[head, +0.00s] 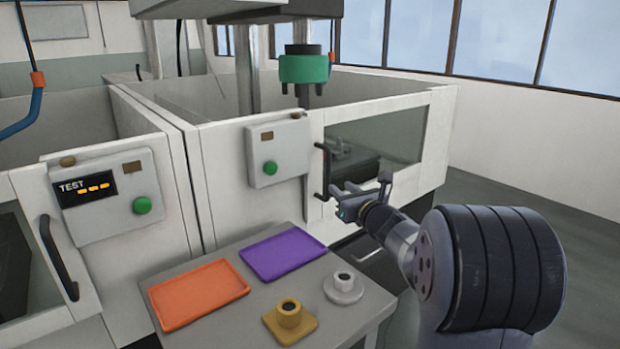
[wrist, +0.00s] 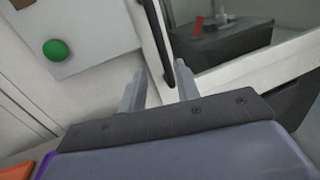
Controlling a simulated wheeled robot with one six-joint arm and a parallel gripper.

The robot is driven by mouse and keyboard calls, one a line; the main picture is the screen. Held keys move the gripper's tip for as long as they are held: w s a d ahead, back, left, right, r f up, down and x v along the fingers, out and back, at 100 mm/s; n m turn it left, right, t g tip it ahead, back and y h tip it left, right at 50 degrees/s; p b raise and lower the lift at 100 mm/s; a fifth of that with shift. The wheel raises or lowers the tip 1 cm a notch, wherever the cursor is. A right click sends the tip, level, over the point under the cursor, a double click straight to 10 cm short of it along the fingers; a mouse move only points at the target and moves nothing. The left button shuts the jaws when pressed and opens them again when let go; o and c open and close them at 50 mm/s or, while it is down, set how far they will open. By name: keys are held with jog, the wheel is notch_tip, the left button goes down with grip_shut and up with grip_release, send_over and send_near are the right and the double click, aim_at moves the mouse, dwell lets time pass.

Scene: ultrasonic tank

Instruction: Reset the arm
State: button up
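My gripper (head: 362,190) is at the end of my arm, which comes in from the right in the head view. It is in front of the right machine's door, near the black door handle (head: 322,172). In the wrist view my gripper (wrist: 160,85) has its two fingers apart with nothing between them. The handle (wrist: 157,40) shows just beyond the fingertips there. I cannot tell whether a finger touches it. The door window (head: 378,142) shows a dark block with a metal part inside.
A grey table (head: 240,318) in front holds an orange tray (head: 198,293), a purple tray (head: 283,255), a brass flanged part (head: 289,317) and a silver flanged part (head: 343,287). Control boxes with green buttons (head: 270,168) (head: 142,205) stick out from the machines. Floor at the right is clear.

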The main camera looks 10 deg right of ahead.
aim_at(329, 177)
jog(key=x, duration=1)
jog(key=shift+w+p, duration=0.25)
jog(key=shift+p, duration=0.1)
jog(key=shift+s+d, duration=0.35)
jog(key=shift+s, duration=0.15)
